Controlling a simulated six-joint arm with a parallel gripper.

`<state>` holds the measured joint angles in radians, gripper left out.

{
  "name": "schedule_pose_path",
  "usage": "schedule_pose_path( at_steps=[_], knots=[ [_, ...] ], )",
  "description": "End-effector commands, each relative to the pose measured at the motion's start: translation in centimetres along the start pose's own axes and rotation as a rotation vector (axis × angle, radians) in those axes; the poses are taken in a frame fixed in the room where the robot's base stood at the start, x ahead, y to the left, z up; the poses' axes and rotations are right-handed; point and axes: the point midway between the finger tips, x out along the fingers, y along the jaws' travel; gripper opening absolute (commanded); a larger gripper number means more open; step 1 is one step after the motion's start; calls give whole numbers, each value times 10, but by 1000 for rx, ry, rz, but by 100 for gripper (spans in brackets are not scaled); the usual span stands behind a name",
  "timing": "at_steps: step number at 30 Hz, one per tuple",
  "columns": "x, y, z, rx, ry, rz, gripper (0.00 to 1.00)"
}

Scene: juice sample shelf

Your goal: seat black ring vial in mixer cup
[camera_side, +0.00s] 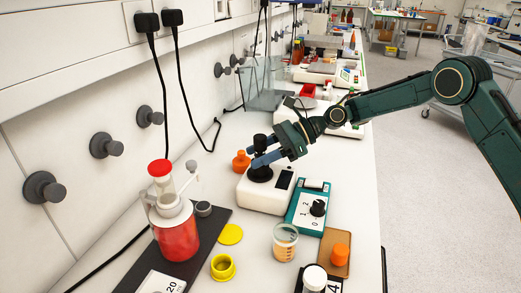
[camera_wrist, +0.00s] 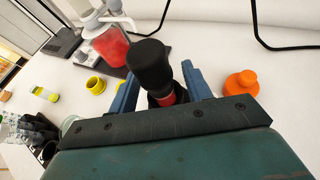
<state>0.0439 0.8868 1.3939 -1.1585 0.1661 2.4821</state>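A vial with a tall black top (camera_side: 260,142) stands upright at the black mixer cup (camera_side: 260,174) on the white mixer (camera_side: 284,198). In the wrist view the black top (camera_wrist: 150,64) rises between my fingers, with a red part below it. My gripper (camera_side: 262,158) reaches in from the right, its blue fingers on either side of the vial below the top. In the wrist view my gripper (camera_wrist: 160,88) looks open, with small gaps between the vial and both fingers. The vial's lower end and its seating depth are hidden.
An orange stopper (camera_side: 241,161) stands just behind the mixer. A teal control box (camera_side: 308,205) sits close at its right. A red-filled jar (camera_side: 176,232) on a dark mat, a yellow cup (camera_side: 222,267) and a beaker (camera_side: 285,243) stand in front.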

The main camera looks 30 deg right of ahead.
Motion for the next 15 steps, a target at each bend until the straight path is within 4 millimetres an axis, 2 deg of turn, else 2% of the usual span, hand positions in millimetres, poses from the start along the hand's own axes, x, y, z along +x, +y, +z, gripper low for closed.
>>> schedule_pose_path(
  at_steps=[10,15],
  knots=[
    [-1,0,0,0,0,0,52],
    [-8,0,0,1,0,-1,52]
  ],
)
